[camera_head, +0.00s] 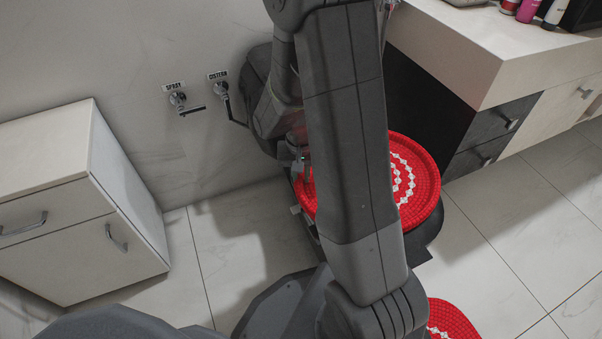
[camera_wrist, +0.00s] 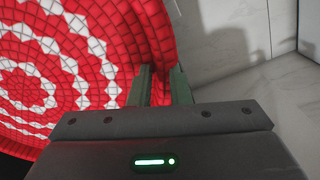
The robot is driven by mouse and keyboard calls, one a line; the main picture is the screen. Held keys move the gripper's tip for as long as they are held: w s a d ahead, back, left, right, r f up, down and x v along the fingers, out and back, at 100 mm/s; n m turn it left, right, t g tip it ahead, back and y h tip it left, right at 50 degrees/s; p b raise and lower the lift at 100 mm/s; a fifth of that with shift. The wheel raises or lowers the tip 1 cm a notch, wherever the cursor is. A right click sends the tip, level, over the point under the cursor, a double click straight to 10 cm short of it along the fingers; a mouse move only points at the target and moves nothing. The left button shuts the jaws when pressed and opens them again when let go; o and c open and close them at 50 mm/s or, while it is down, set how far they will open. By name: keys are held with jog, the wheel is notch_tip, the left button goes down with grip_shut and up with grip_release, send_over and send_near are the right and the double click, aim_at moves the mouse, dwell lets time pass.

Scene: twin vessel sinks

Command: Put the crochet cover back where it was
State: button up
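The red crochet cover (camera_head: 424,180) with white diamond rings lies over a dark, rounded seat-like fixture beside the wall, partly hidden by my arm. It fills the left of the wrist view (camera_wrist: 95,60), with its thick rim at the fingers. My gripper (camera_wrist: 163,85) has its two green-grey fingers close together on either side of that rim, with red fabric between them. In the head view my gripper (camera_head: 303,168) is at the cover's left edge, mostly hidden behind my arm.
A white cabinet (camera_head: 75,205) stands at left. A counter (camera_head: 490,45) with dark and white drawers is at right. Wall taps (camera_head: 180,100) are labelled. Another red-and-white piece (camera_head: 450,320) lies low at bottom right. Tiled floor (camera_head: 490,265) is clear right of the fixture.

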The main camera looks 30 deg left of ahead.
jog(key=o, duration=0.4)
jog(key=shift+r, duration=0.1)
notch_tip(320, 180, up, 12)
jog(key=p, duration=0.5)
notch_tip(320, 180, down, 13)
jog(key=b, duration=0.5)
notch_tip(320, 180, up, 5)
jog(key=shift+f+p, duration=0.1)
jog(key=shift+p, duration=0.9)
